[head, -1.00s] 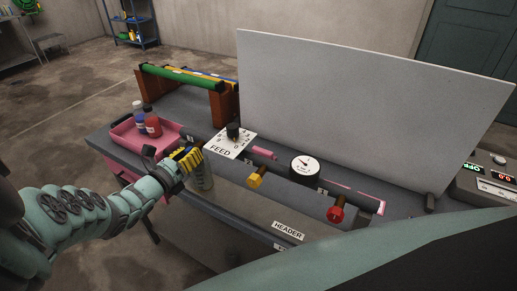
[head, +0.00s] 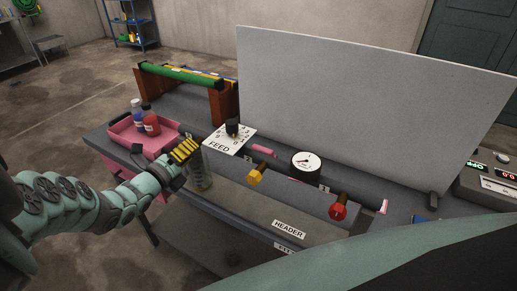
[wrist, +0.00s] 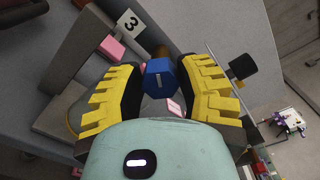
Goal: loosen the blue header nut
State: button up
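The blue header nut (wrist: 158,79) shows in the wrist view, hexagonal with a pale line on its face, at the end of a brownish stub. My gripper (wrist: 160,88) has its two yellow-ribbed fingers on either side of the nut, dark inner pads against or very close to its sides. In the head view my gripper (head: 186,150) is at the left end of the header (head: 270,215) and hides the blue nut. A yellow nut (head: 254,178) and a red nut (head: 338,211) sit on other stubs along the header.
A round gauge (head: 306,163) and the FEED dial plate (head: 229,139) stand behind the header. A clear jar (head: 200,172) is just beside my gripper. A pink tray (head: 122,131) with bottles lies left. A large grey panel (head: 370,110) rises behind.

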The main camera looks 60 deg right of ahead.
jog(key=o, duration=0.4)
jog(key=shift+a, duration=0.1)
